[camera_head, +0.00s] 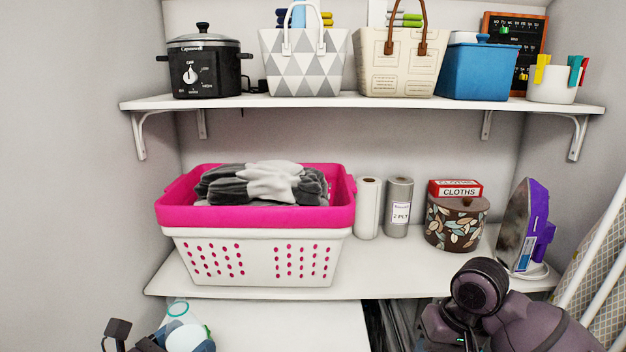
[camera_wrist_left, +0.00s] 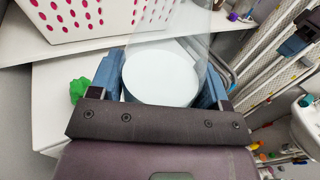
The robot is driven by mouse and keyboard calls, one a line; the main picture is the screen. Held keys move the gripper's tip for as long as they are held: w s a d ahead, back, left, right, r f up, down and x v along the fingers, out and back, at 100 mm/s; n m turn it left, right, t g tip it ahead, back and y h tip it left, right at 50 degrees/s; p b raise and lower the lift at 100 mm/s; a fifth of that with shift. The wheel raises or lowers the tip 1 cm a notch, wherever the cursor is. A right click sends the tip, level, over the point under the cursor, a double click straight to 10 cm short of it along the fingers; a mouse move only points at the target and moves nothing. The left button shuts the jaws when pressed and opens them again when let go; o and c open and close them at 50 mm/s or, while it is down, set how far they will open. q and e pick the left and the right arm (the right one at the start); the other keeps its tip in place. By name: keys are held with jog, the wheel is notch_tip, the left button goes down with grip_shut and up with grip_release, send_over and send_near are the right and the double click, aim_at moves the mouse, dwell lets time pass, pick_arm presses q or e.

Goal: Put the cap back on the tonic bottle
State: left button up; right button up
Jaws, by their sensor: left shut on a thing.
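My left gripper (camera_head: 180,333) is low at the left of the head view, shut on a pale, see-through bottle. The bottle (camera_head: 178,308) shows a teal ring at its top, beside the lower shelf's front edge. In the left wrist view, the blue fingers of my left gripper (camera_wrist_left: 160,82) stand on both sides of the bottle's clear body (camera_wrist_left: 170,45) and round white part. I cannot make out the cap for certain. A small green thing (camera_wrist_left: 79,89) shows left of the fingers. My right arm is at the lower right; a dark blue part at the wrist view's right edge may be its gripper.
A white basket (camera_head: 255,262) with a pink basket (camera_head: 255,215) of folded cloths fills the lower shelf's left. Paper rolls (camera_head: 398,207), a patterned pot (camera_head: 455,222) and an iron (camera_head: 525,228) stand further right.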

pick_arm(q)
jog(key=shift+f+b, duration=0.4)
jog(key=shift+b, duration=0.1)
pick_arm(e)
jog(key=shift+s+f, duration=0.25)
jog(key=shift+f, duration=0.25)
pick_arm(q)
jog(key=shift+w+f, duration=0.1)
pick_arm(e)
jog(key=shift+w+f, duration=0.1)
pick_arm(q)
jog(key=s+d+r+m+g+h, duration=0.2)
jog(key=d+r+m+g+h, duration=0.2)
jog(key=d+r, duration=0.6)
notch_tip(320, 180, up, 4)
jog(key=shift+f+m+g+h, duration=0.2)
jog(key=shift+m+g+h, duration=0.15)
jog(key=shift+h, duration=0.35)
